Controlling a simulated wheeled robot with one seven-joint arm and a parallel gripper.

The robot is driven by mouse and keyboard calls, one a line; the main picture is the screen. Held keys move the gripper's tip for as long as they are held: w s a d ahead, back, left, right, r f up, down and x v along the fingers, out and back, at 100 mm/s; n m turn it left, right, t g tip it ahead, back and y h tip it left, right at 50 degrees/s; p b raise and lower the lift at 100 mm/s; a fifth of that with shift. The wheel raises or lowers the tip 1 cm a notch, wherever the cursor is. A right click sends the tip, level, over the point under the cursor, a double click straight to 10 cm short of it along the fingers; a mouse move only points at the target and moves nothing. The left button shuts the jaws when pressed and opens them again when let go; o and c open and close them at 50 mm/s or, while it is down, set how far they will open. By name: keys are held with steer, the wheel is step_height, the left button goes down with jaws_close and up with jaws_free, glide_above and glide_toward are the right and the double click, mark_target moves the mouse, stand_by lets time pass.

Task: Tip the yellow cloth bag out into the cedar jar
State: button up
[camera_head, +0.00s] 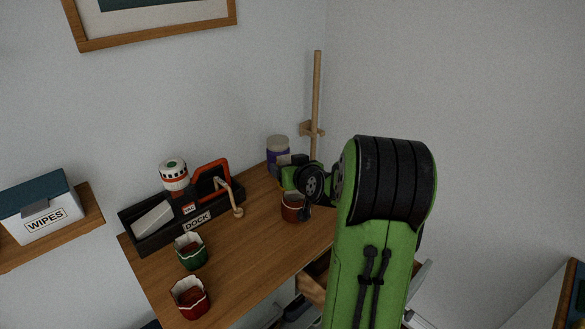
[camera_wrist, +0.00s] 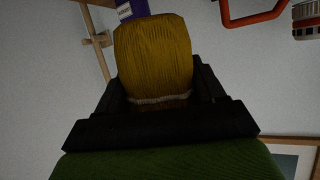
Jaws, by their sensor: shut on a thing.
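The yellow cloth bag (camera_wrist: 153,55) fills the middle of the wrist view. My gripper (camera_wrist: 162,88) is shut on it, a dark finger on each side, near a pale band around the bag. The bag's mouth and contents do not show. In the head view my gripper (camera_head: 299,176) is at the back right of the desk, just above and behind a reddish-brown jar (camera_head: 294,208), which looks like the cedar one. The bag is mostly hidden there behind my arm. A green jar (camera_head: 190,252) and a red jar (camera_head: 190,298) stand at the front left.
A dark DOCK caddy (camera_head: 150,240) with an orange handle lies along the desk's (camera_head: 245,250) back. A purple jar (camera_head: 277,150) and a wooden post (camera_head: 316,95) stand at the back corner. WIPES box (camera_head: 45,208) sits on a left shelf. The desk's middle is clear.

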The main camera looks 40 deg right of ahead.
steer(key=shift+a+r+m+p, duration=0.1)
steer(key=shift+r+m+p, duration=0.25)
steer(key=shift+p, duration=0.25)
steer(key=shift+f+m+t+y+p, duration=0.1)
steer(key=shift+m+t+y+p, duration=0.3)
steer(key=shift+m+y+p, duration=0.65)
steer(key=m+t+y+p, duration=0.1)
steer(key=m+p, duration=0.1)
steer(key=shift+m+p, duration=0.3)
steer(key=shift+m, duration=0.1)
steer(key=m, duration=0.1)
steer(key=m+p, duration=0.1)
steer(key=m+t+y, duration=0.1)
steer(key=shift+s+d+f+p, duration=0.1)
steer(key=shift+d+f+p, duration=0.15)
steer(key=shift+p, duration=0.15)
steer(key=shift+d+m+t+y+p, duration=0.15)
steer(key=shift+m+t+y+p, duration=0.3)
steer(key=shift+m, duration=0.45)
steer(key=m, duration=0.1)
steer(key=f+m+t+b, duration=0.1)
steer(key=m, duration=0.1)
steer(key=d+m+t+b, duration=0.1)
steer(key=shift+s+f, duration=0.2)
steer(key=shift+f, duration=0.1)
steer(key=m, duration=0.1)
steer(key=m+t, duration=0.1)
steer(key=m, duration=0.1)
steer(key=shift+s+d+f, duration=0.1)
steer(key=shift+d, duration=0.15)
